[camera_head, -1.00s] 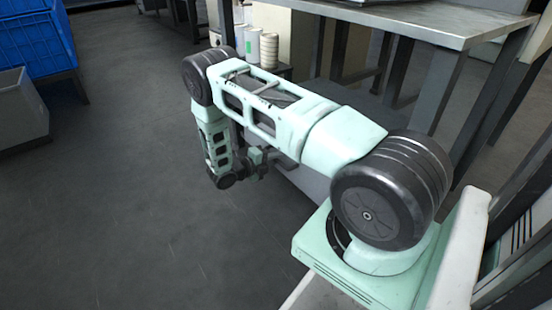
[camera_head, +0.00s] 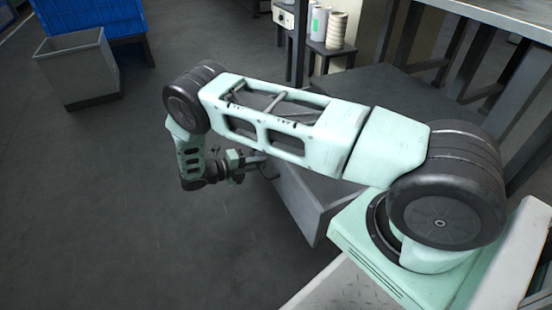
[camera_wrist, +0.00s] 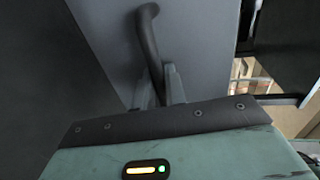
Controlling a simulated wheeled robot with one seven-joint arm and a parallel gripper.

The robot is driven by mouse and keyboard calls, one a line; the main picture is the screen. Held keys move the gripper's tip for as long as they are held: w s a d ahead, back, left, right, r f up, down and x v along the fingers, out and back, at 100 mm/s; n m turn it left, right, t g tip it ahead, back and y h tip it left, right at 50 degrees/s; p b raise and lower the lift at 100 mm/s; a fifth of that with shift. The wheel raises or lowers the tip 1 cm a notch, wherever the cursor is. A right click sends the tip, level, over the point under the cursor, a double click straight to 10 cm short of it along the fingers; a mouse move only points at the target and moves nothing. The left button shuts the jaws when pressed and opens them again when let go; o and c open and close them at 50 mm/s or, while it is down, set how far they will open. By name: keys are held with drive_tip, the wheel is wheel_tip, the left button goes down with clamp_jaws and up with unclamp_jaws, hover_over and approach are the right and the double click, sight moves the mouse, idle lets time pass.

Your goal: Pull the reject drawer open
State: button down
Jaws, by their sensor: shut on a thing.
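The reject drawer's grey front (camera_head: 306,200) shows below and behind my arm in the head view, with its upper part hidden by the arm. In the wrist view the drawer front (camera_wrist: 100,35) fills the upper middle, and a dark curved bar handle (camera_wrist: 149,35) stands out from it. My gripper (camera_head: 262,161) is at the handle; in the wrist view its fingers (camera_wrist: 158,82) are shut on the handle's lower end. I cannot tell how far the drawer is out.
A grey bin (camera_head: 80,75) and a blue crate (camera_head: 125,18) stand at the far left. Pale rolls (camera_head: 337,30) stand on a small dark stand at the back. A metal table (camera_head: 500,12) is at the upper right. The dark floor (camera_head: 110,220) on the left is clear.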

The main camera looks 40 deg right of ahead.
drive_tip(key=f+b+v, duration=0.1)
drive_tip(key=v, duration=0.5)
drive_tip(key=shift+a+f, duration=0.15)
drive_tip(key=shift+a, duration=0.1)
drive_tip(key=c, duration=1.5)
unclamp_jaws()
drive_tip(key=shift+c, duration=0.2)
